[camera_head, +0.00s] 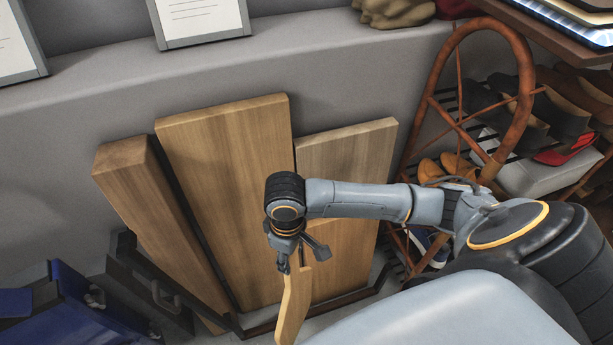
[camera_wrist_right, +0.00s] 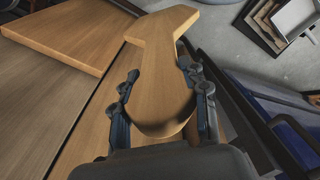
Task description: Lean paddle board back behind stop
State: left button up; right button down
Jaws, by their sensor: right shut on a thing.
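A dark low rail (camera_head: 345,299), possibly the stop, runs along the foot of the leaning boards. The board's lower end is cut off in the head view, so I cannot tell whether it touches the rail. My left gripper is not in view.
A thick narrow board (camera_head: 160,225), a tall wide board (camera_head: 232,190) and a shorter board (camera_head: 345,155) lean against the grey wall (camera_head: 330,60). A blue bin (camera_head: 60,305) stands at lower left.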

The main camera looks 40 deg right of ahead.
pick_arm(q)
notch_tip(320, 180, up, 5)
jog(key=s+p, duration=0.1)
jog(key=p, duration=0.4)
pick_arm(e)
jog(key=w+a+r+n, duration=0.15)
jog(key=w+n, duration=0.45)
jog(key=n, duration=0.7)
jog(key=w+a+n, duration=0.2)
jog(key=w+n, duration=0.5)
jog(key=n, duration=0.7)
pick_arm(q)
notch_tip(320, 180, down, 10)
jog(key=b, duration=1)
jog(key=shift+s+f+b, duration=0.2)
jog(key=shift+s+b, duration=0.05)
jog(key=shift+b, duration=0.1)
pick_arm(e)
notch_tip(320, 180, down, 10)
jog(key=shift+s+r, duration=0.15)
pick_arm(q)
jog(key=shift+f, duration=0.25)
pick_arm(e)
jog(key=shift+f, duration=0.9)
pick_arm(q)
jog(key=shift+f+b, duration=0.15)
jog(key=shift+b, duration=0.25)
pick_arm(e)
jog(key=shift+w, duration=0.3)
